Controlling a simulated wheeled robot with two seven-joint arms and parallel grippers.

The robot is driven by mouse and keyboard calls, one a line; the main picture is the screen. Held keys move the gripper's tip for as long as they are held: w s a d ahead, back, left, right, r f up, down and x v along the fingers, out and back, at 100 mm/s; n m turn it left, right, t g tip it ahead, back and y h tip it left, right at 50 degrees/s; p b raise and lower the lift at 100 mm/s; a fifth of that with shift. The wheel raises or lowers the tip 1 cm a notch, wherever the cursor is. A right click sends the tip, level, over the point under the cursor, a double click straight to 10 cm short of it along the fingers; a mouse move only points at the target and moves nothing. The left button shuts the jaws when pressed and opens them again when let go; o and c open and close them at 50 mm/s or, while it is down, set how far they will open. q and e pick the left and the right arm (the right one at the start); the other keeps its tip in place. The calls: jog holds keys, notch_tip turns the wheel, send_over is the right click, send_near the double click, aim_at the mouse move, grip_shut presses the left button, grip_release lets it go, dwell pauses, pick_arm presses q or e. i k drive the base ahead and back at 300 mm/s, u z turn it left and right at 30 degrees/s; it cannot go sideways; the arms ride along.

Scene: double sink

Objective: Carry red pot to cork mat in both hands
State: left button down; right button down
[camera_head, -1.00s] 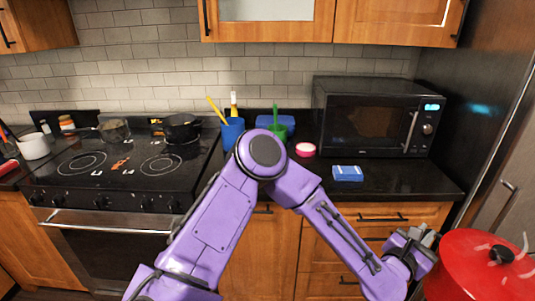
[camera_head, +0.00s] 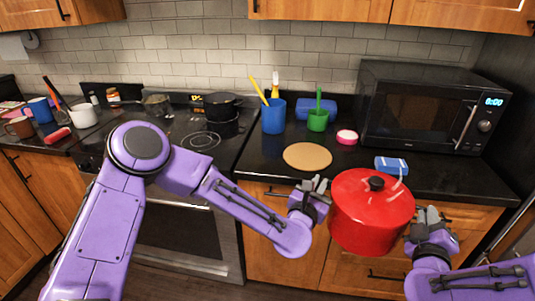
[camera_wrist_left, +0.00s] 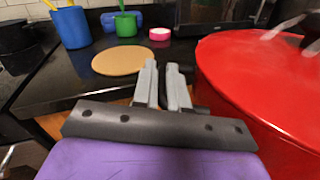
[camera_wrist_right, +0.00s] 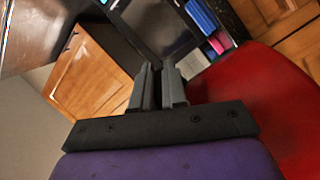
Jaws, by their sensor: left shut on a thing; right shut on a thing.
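The red pot (camera_head: 368,225) with a red lid and dark knob hangs upright in front of the counter, between my two grippers. My left gripper (camera_head: 318,192) is shut at the pot's left side, on what appears to be its handle. My right gripper (camera_head: 420,220) is shut at its right side; the handles are mostly hidden. The pot also fills the right of the left wrist view (camera_wrist_left: 270,80) and of the right wrist view (camera_wrist_right: 265,100). The round cork mat (camera_head: 307,156) lies bare on the black counter, behind and left of the pot.
A blue cup (camera_head: 273,116) and a green cup (camera_head: 317,119) stand behind the mat. The stove (camera_head: 190,140) is to the left.

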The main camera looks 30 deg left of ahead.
aim_at(308, 155)
jog(key=u, duration=0.5)
jog(key=i, duration=1)
jog(key=u, duration=0.05)
